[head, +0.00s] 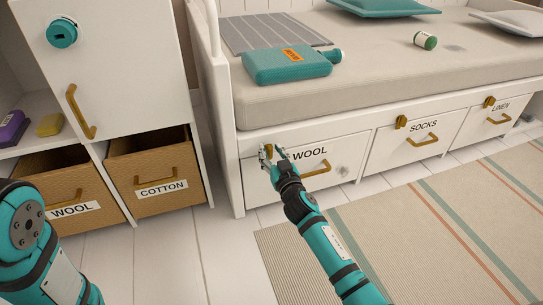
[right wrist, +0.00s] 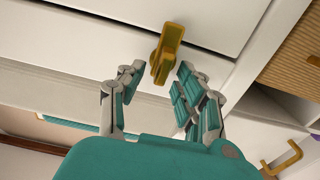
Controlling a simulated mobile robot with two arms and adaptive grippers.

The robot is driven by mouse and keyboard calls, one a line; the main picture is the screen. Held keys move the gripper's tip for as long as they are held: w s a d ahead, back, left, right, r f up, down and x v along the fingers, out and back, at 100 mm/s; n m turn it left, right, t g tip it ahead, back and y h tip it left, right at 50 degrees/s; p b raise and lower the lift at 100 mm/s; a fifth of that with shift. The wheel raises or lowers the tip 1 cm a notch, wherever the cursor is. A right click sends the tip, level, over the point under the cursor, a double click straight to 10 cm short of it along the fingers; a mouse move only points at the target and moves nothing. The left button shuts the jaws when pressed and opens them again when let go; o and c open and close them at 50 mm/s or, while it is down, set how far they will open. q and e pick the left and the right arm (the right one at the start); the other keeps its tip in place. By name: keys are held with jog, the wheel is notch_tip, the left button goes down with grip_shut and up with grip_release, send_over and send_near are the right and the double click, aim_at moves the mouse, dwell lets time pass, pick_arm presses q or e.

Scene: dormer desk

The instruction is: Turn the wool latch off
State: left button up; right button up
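The wool latch (head: 267,149) is a small brass turn-piece at the upper left of the white drawer labelled WOOL (head: 345,152), under the daybed. In the right wrist view the latch (right wrist: 166,52) shows as a brass knob by the dark gap along the drawer's edge. My right gripper (head: 274,155) is at the latch and partly covers it. In the right wrist view the gripper (right wrist: 158,72) is open, with a finger on each side of the latch's near end; I cannot tell whether either touches. My left arm shows at the lower left, its gripper out of view.
The SOCKS drawer latch (head: 401,122) and LINEN drawer latch (head: 489,102) lie to the right. A brass handle (head: 318,169) is just right of my right gripper. Another box labelled WOOL (head: 75,196) and a COTTON box (head: 158,174) stand in the left cabinet. Floor in front is clear.

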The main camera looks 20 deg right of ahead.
grip_shut()
